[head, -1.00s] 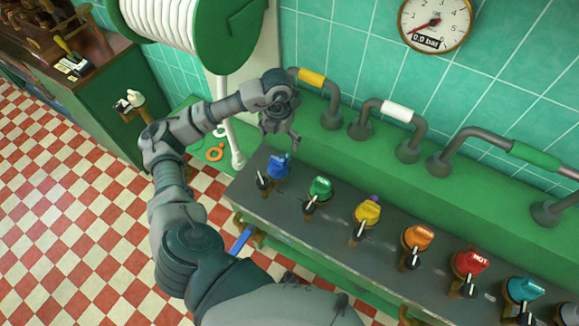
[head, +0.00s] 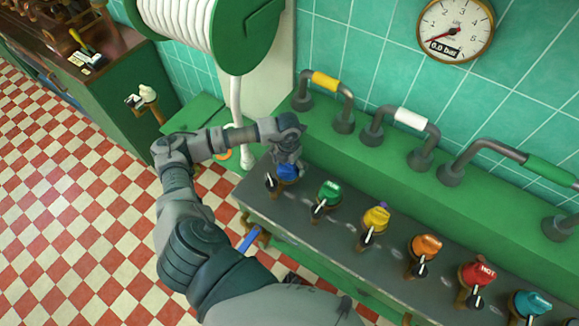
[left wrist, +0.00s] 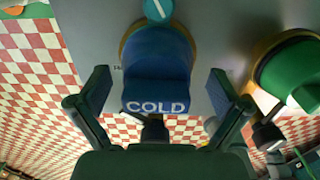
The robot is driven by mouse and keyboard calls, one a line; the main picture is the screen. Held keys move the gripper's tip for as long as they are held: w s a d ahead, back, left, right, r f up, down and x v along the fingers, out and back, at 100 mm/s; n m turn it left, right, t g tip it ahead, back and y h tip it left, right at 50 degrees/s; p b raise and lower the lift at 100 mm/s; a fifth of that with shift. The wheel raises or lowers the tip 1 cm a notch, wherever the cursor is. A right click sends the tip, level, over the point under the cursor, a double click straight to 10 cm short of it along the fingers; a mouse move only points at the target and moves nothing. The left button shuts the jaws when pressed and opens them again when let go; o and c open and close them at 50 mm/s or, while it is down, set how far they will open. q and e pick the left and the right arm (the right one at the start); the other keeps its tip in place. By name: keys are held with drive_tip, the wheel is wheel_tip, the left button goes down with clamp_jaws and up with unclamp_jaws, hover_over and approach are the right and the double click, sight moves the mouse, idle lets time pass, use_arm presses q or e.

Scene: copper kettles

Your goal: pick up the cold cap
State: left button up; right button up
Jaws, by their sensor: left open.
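The blue cold cap (head: 287,172) sits on its valve at the left end of the grey counter. In the left wrist view the cap (left wrist: 157,70) faces me, with COLD in white letters on it. My left gripper (head: 287,160) is over the cap in the head view and hides part of it. In the left wrist view the open left gripper (left wrist: 160,92) has one finger on each side of the cap, with a visible gap on both sides. My right gripper is not in view.
The green cap (head: 328,193) stands beside the cold one, then yellow (head: 376,219), orange (head: 427,246), red HOT (head: 477,273) and teal (head: 529,304) caps. Pipe handles (head: 405,115) rise behind. A hose reel (head: 185,20) hangs at the upper left.

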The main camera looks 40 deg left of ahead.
use_arm(q)
drive_tip(key=shift+a+f, duration=0.1)
drive_tip(key=shift+a, duration=0.25)
drive_tip(key=shift+a+f, duration=0.1)
drive_tip(key=shift+a, duration=0.3)
drive_tip(key=c, duration=0.5)
drive_tip(key=shift+d, duration=0.15)
drive_tip(key=c, duration=0.4)
drive_tip(key=shift+d, duration=0.35)
drive_tip(key=shift+c, duration=1)
drive_tip(key=shift+d, duration=0.45)
drive_tip(key=shift+s+a+r, duration=0.1)
drive_tip(key=shift+r, duration=0.1)
drive_tip(key=shift+a+r, duration=0.2)
drive_tip(key=shift+r, duration=0.05)
drive_tip(key=r, duration=0.5)
drive_tip(key=shift+w+a, duration=0.2)
drive_tip(key=shift+a, duration=0.1)
drive_tip(key=r, duration=0.4)
drive_tip(key=shift+d, duration=0.4)
drive_tip(key=shift+r, duration=0.3)
drive_tip(key=shift+a+f, duration=0.1)
drive_tip(key=shift+a, duration=0.1)
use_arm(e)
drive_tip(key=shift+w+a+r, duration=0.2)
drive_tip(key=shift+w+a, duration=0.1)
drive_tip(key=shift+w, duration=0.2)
